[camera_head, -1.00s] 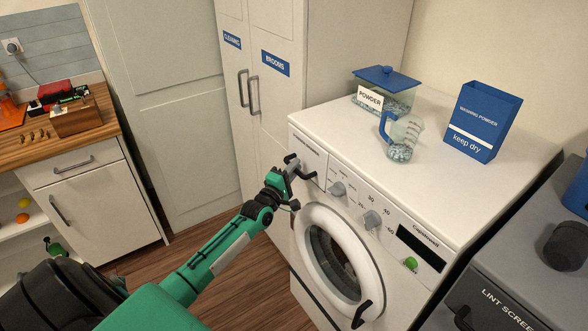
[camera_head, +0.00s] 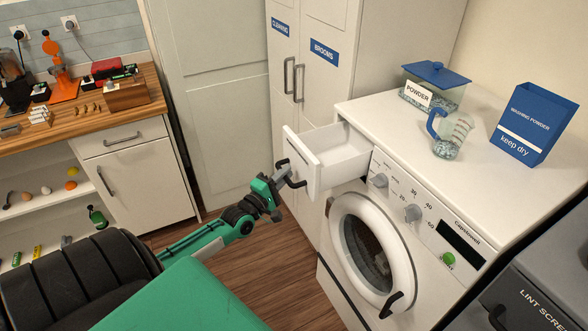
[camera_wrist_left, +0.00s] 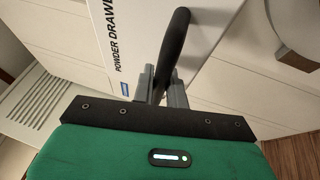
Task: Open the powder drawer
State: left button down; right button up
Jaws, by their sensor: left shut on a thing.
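The powder drawer (camera_head: 339,158) is pulled well out of the top left of the white washing machine (camera_head: 419,190). Its inside is visible and looks empty. My left gripper (camera_head: 286,176) is shut on the drawer's black handle (camera_head: 298,174). In the left wrist view the handle (camera_wrist_left: 175,45) stands between the two grey fingers (camera_wrist_left: 160,88) of that gripper. The drawer front (camera_wrist_left: 130,25) there carries the words "POWDER DRAWER", partly cut off. My right gripper is not in view.
On the machine top stand a lidded powder box (camera_head: 434,86), a measuring jug (camera_head: 448,133) and a blue washing powder carton (camera_head: 533,123). A tall cupboard (camera_head: 311,85) stands just behind the drawer. Wooden floor (camera_head: 270,262) is clear below the gripper.

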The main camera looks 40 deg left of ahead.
pick_arm(q)
jog(key=shift+s+a+f, duration=0.1)
jog(key=shift+s+a, duration=0.05)
jog(key=shift+s, duration=0.25)
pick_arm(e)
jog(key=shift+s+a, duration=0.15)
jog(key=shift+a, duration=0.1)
pick_arm(q)
jog(key=c, duration=1.4)
grip_release()
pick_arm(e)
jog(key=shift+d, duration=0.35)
